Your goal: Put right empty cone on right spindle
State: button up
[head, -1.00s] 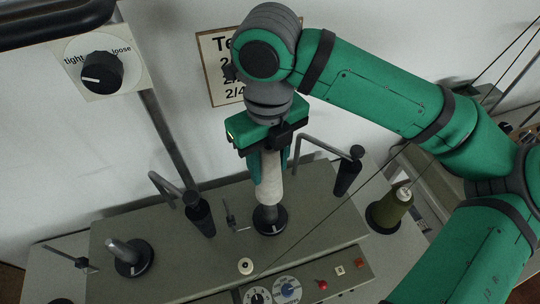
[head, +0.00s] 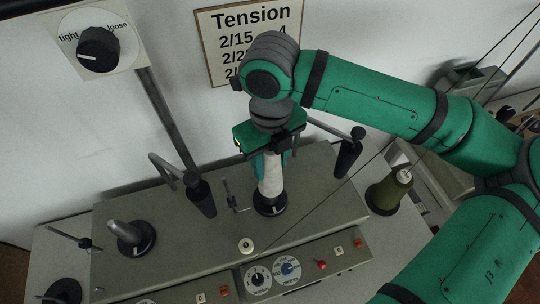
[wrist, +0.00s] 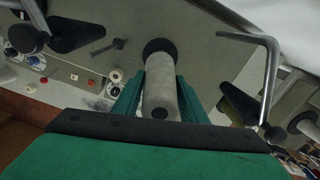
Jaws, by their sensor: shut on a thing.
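The right empty cone (head: 269,186) is pale and narrow, and stands upright over the right spindle (head: 270,205), whose round black base shows under it. The cone's lower end is at or very near that base; the spindle's post is hidden. My gripper (head: 270,160) is shut on the upper part of the cone. In the wrist view the cone (wrist: 161,88) lies between the two green fingers, with the black base (wrist: 160,48) beyond it.
The left spindle (head: 131,237) stands bare at the left of the grey machine top. Dark posts with bent rods (head: 200,195) (head: 348,155) flank the right spindle. An olive thread cone (head: 390,190) stands at right. Knobs (head: 258,278) line the front.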

aim_at(271, 156)
jog(key=shift+f, duration=3.25)
jog(key=shift+f, duration=0.5)
jog(key=o, duration=1.1)
notch_tip(271, 156, up, 11)
jog(key=shift+f, duration=0.15)
